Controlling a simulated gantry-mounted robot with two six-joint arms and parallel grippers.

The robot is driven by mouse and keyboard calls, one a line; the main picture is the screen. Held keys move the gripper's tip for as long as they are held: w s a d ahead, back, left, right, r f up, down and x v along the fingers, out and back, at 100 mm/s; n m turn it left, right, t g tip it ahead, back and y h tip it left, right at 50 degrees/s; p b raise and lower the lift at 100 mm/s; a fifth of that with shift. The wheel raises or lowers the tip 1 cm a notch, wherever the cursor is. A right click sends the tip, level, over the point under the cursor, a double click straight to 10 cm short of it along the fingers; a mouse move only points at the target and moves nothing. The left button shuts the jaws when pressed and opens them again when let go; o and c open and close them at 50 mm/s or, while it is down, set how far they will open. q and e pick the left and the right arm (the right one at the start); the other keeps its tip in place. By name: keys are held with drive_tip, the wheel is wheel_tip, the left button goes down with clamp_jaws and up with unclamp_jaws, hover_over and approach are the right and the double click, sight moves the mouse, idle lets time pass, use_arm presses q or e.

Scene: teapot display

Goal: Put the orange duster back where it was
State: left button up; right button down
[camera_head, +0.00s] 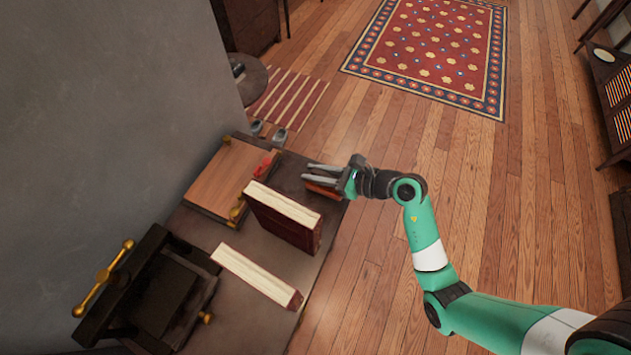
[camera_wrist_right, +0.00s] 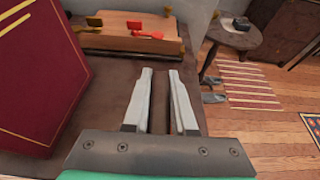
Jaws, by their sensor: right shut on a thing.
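My right gripper (camera_head: 308,172) is over the right end of the dark table, its fingers pointing left. An orange-brown thing (camera_head: 325,189) shows beside and under its fingers; I cannot tell whether it is the orange duster. In the right wrist view the gripper's two pale fingers (camera_wrist_right: 162,72) are close together with a narrow brown strip between them. A small red-orange thing (camera_head: 265,164) lies on the wooden board at the back; it also shows in the right wrist view (camera_wrist_right: 148,34). My left gripper is not in view.
A thick dark red book (camera_head: 290,232) stands near the gripper, also large in the wrist view (camera_wrist_right: 38,75). A black press with a brass handle (camera_head: 103,277) is at left. The wooden board (camera_head: 218,185) lies by the wall.

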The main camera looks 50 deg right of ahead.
wheel_tip(320, 180, down, 4)
drive_tip(key=shift+r+b, duration=0.25)
drive_tip(key=shift+b, duration=0.65)
drive_tip(key=shift+s+r, duration=0.1)
drive_tip(key=c, duration=0.7)
unclamp_jaws()
drive_tip(key=shift+c, duration=0.2)
